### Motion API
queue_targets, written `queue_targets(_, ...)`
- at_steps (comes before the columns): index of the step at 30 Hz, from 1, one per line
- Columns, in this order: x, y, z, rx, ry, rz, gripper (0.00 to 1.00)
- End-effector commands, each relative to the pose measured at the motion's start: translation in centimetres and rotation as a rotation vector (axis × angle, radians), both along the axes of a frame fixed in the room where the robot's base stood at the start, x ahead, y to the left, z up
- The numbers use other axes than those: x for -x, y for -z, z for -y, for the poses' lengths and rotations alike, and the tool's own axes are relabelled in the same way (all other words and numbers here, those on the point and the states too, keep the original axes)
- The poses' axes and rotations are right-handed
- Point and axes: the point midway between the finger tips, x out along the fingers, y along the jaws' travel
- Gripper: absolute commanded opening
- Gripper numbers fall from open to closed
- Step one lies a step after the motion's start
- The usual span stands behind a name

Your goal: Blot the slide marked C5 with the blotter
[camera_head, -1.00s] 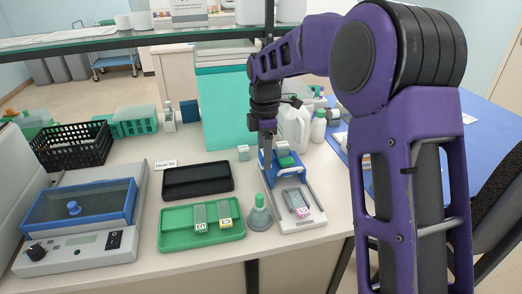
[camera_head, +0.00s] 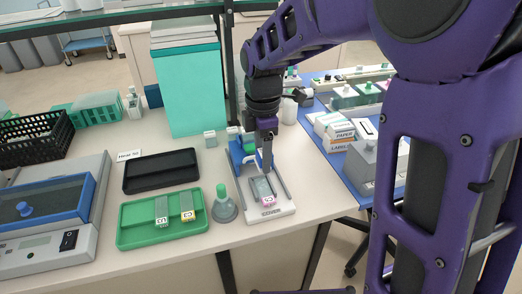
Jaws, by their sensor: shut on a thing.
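My gripper (camera_head: 267,158) points down over the white slide holder (camera_head: 277,213) lettered COVER. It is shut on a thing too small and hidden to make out. A blue part (camera_head: 237,152) with green on it sits at the holder's back, just left of the gripper. A slide with a pink label (camera_head: 268,201) lies on the holder, below and in front of the fingertips. I cannot pick out the blotter.
A black tray (camera_head: 160,171) lies behind the green tray. A device with a blue lid (camera_head: 42,205) is at left, a tall teal box (camera_head: 187,93) behind. Boxes stand on the blue mat (camera_head: 350,183) at right.

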Motion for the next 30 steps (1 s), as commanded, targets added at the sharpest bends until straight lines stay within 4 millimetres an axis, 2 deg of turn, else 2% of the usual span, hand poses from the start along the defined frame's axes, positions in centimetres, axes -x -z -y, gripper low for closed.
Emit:
queue_targets(18, 0.0, 5.3, 0.0, 0.000, 0.000, -0.001, 0.16)
queue_targets(30, 0.0, 5.8, 0.0, 0.000, 0.000, -0.001, 0.16)
